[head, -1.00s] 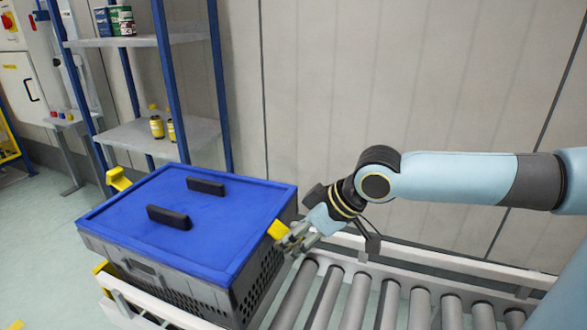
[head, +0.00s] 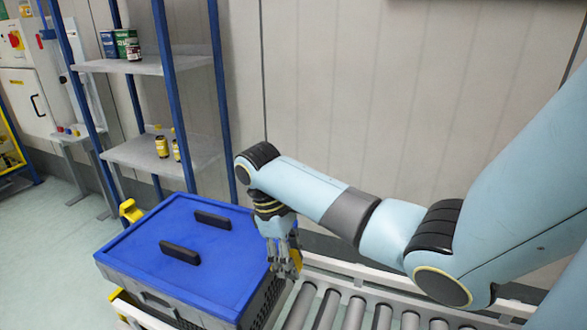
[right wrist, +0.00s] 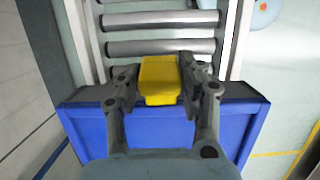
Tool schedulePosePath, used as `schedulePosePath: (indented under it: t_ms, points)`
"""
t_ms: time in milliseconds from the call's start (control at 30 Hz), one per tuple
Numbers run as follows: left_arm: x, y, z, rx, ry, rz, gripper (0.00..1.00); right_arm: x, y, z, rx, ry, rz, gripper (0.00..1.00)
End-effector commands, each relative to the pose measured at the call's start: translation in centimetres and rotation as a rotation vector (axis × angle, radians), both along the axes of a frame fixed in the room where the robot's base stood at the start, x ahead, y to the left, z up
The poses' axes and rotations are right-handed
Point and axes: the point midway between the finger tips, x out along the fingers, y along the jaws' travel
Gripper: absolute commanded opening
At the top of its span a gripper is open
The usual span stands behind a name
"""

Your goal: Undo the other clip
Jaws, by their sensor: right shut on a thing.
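A grey tote (head: 185,310) with a blue lid (head: 190,255) stands on the roller conveyor's left end. The lid carries two black handles. A yellow clip (head: 131,211) sticks up at the lid's far left side. The other yellow clip (right wrist: 160,80) is at the lid's right edge, between the fingers of my right gripper (right wrist: 160,90). In the head view my right gripper (head: 285,262) points down at that edge, shut on this clip, which is partly hidden by the fingers. My left gripper is not in view.
The conveyor's rollers (head: 355,310) run to the right of the tote, bare. A blue-posted shelf (head: 150,155) with cans and yellow bottles stands behind it. A wall (head: 330,110) closes off the back.

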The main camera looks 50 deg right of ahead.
Motion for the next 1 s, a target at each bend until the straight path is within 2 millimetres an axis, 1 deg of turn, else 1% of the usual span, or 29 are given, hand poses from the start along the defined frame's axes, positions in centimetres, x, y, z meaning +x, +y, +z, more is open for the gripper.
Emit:
schedulePosePath:
  t_ms: [33,100,400,633,1000]
  points:
    - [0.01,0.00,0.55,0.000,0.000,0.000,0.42,0.18,0.17,0.34,-0.006,0.035,-0.001,0.06]
    - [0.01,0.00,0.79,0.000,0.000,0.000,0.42,0.31,0.20,0.41,-0.019,0.081,-0.001,0.06]
    - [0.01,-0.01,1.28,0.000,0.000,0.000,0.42,0.63,0.27,0.53,-0.059,0.215,-0.001,0.06]
    - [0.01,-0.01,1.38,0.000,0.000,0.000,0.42,0.67,0.33,0.62,-0.070,0.252,0.002,0.06]
    - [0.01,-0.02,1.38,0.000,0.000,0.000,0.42,0.69,0.30,0.64,-0.071,0.255,0.001,0.06]
